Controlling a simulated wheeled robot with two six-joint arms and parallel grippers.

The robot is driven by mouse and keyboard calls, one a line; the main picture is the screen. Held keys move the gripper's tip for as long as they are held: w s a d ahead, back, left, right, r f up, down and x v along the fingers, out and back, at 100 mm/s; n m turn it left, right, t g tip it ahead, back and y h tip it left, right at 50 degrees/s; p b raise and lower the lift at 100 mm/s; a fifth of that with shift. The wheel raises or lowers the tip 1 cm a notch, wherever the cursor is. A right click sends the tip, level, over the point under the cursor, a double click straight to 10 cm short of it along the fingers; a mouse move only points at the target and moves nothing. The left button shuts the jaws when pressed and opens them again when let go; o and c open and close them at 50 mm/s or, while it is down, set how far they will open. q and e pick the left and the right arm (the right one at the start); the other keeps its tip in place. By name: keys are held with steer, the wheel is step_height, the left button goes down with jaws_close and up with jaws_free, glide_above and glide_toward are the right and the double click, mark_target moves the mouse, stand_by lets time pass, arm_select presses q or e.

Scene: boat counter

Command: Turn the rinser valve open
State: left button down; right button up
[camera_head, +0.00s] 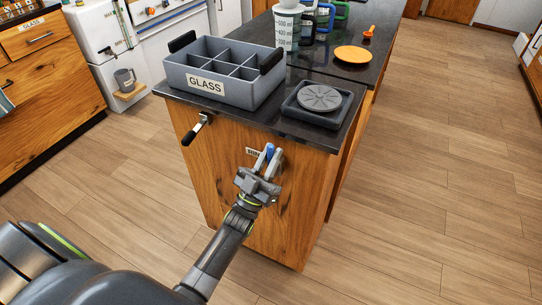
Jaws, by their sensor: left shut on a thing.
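The rinser valve has a blue handle (270,151) on the end panel of the wooden counter, beside a small label (252,152) that is partly hidden. My left gripper (268,160) is at the panel with its fingers shut around the blue handle. The fingers hide part of the handle, and its exact angle is hard to tell. The rinser (320,98), a round grey disc in a dark square tray (293,112), sits on the counter top above the valve. My right gripper is not in view.
A grey divided crate labelled GLASS (207,86) stands at the counter's left end. A black-handled lever (195,130) sticks out below it. A measuring cup (286,28), an orange disc (354,54) and several mugs stand farther back. The floor right of the counter is clear.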

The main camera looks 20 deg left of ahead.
arm_select(q)
steer(key=c, duration=1.3)
jaws_free()
steer(key=shift+c, duration=0.2)
steer(key=shift+f, duration=0.1)
